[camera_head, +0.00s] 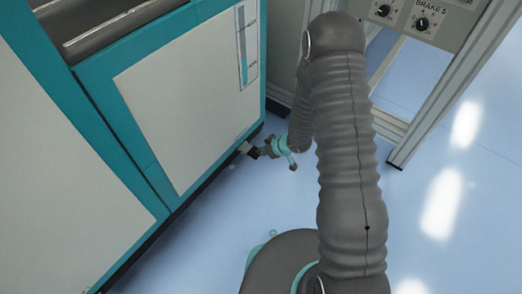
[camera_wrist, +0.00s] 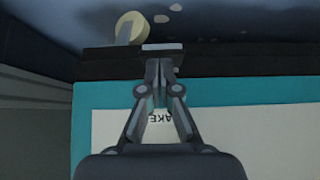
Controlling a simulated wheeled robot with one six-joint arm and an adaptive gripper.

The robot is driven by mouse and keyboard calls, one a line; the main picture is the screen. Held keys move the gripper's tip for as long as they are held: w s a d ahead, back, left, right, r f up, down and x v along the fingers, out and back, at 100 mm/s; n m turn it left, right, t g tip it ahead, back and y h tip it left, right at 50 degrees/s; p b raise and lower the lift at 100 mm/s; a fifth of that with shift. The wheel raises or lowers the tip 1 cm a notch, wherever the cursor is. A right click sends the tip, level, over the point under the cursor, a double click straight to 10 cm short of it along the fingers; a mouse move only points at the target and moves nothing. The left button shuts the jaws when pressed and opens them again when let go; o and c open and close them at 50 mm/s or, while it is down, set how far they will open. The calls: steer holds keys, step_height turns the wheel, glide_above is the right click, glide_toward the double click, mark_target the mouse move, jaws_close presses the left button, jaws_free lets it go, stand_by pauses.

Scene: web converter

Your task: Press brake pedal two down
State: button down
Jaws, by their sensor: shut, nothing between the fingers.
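A small pale plate, apparently a brake pedal (camera_head: 244,147), sticks out low on the side of the white and teal machine, just above the floor. Its number cannot be read. In the wrist view a light grey plate (camera_wrist: 170,46), likely the same pedal, lies right at my fingertips. My gripper (camera_head: 256,153) is low beside the machine's base, at the pedal. In the wrist view my gripper (camera_wrist: 160,62) is shut and empty, its tips at or very close to the plate. Whether they touch cannot be told.
The machine's side panel (camera_head: 190,105) stands close on the left, with a partly hidden label (camera_wrist: 162,117). A yellowish round part (camera_wrist: 130,27) is beside the plate. A metal frame leg (camera_head: 422,118) and a knob panel (camera_head: 428,14) stand right. Blue floor (camera_head: 450,230) is clear.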

steer(key=p+v, duration=0.2)
steer(key=v, duration=0.9)
steer(key=shift+r, duration=0.55)
